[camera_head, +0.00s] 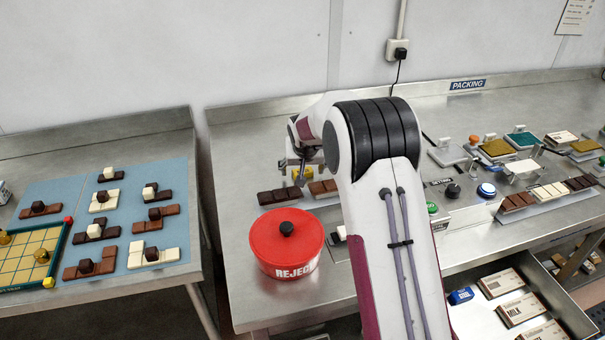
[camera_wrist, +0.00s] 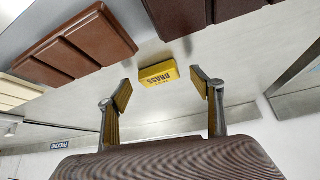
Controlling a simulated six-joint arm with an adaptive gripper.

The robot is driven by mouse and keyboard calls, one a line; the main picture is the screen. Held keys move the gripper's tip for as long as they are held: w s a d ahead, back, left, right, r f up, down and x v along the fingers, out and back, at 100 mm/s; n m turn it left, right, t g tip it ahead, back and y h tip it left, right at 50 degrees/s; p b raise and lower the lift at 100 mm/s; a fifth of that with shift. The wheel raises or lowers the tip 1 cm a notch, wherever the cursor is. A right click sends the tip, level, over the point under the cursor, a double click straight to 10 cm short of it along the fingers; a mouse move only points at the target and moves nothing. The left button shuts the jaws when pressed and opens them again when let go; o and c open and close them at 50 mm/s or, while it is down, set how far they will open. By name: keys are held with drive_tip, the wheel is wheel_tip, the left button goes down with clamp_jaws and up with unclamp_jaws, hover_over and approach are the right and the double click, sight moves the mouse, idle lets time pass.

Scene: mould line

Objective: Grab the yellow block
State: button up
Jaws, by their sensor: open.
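The yellow block (camera_wrist: 159,75), with dark lettering that reads BRASS, lies on the steel table in the wrist view, between and a little beyond my fingertips. In the head view the yellow block (camera_head: 302,173) shows partly behind my gripper (camera_head: 303,178). In the wrist view my gripper (camera_wrist: 162,92) is open, with one finger on each side of the block's line. Nothing is between the fingers, and I see no contact with the block.
Brown chocolate bars (camera_wrist: 75,47) lie near the block, also in the head view (camera_head: 279,196). A red REJECT tub (camera_head: 286,243) stands in front of them. A blue mat (camera_head: 170,205) with chocolate pieces is on the left table. A PACKING sign (camera_head: 467,85) is behind.

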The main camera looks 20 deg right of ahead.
drive_tip(key=shift+w+f, duration=0.15)
drive_tip(key=shift+f, duration=0.05)
idle(0.4)
drive_tip(key=c, duration=1.1)
drive_tip(key=shift+r, duration=5)
